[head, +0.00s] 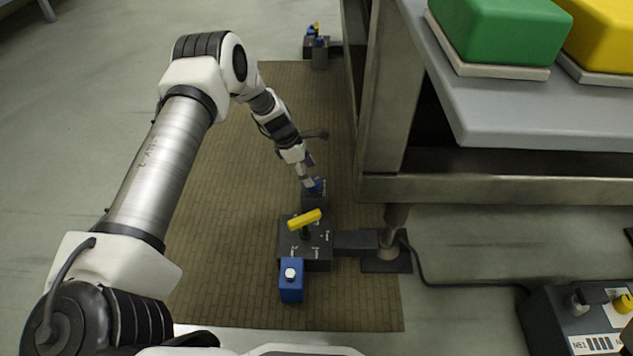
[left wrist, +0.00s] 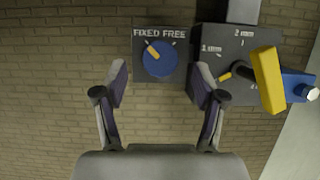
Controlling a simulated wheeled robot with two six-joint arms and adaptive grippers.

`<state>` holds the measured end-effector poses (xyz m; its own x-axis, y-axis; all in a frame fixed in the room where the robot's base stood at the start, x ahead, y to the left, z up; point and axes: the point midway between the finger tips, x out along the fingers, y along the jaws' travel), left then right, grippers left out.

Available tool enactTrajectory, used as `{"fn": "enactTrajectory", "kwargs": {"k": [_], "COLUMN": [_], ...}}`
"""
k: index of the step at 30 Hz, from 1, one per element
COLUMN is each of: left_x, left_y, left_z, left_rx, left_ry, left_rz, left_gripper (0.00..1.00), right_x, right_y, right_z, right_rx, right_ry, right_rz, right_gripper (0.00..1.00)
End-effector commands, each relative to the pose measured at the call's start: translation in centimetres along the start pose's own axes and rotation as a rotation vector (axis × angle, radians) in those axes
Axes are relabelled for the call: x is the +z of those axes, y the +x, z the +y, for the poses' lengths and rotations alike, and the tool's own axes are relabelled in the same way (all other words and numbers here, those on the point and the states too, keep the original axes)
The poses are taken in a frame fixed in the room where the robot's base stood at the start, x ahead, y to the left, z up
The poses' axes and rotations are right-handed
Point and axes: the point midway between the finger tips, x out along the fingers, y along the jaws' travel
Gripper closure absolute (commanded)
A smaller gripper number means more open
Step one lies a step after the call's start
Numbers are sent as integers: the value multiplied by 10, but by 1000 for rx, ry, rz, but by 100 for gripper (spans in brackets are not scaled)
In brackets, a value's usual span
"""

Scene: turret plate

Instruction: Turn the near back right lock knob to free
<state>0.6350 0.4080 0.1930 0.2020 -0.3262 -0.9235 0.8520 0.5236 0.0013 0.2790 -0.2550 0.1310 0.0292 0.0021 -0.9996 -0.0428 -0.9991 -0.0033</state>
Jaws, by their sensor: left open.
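The lock knob (left wrist: 160,58) is a round blue dial on a dark plate marked FIXED and FREE. Its yellow pointer is turned to the upper left, toward FIXED. The knob also shows in the head view (head: 319,187), partly hidden by my left gripper (head: 309,181). In the left wrist view my left gripper (left wrist: 159,82) is open and empty, with one finger on each side just below the knob, not closed on it. My right gripper is not in view.
Beside the knob is a dark box (head: 319,256) with mm marks and a yellow handle (head: 304,219). A blue block (head: 291,284) with a white button stands in front. A grey bench (head: 560,112) carrying green and yellow blocks is at the right. The mat is clear at the left.

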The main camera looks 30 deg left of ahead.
Motion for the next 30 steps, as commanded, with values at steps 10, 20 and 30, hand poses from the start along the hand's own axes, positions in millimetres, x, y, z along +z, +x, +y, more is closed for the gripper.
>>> {"fn": "enactTrajectory", "kwargs": {"k": [10, 20, 30], "left_x": [0, 0, -1], "left_y": [43, 42, 42], "left_z": [0, 0, 0], "left_rx": [0, -1, -9], "left_ry": [1, 1, 24], "left_rz": [0, 1, 1], "left_gripper": [30, 90, 90], "right_x": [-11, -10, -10], "right_y": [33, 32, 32], "right_z": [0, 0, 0], "right_rx": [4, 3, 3], "right_ry": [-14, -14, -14], "right_rz": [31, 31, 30], "right_gripper": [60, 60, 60]}}
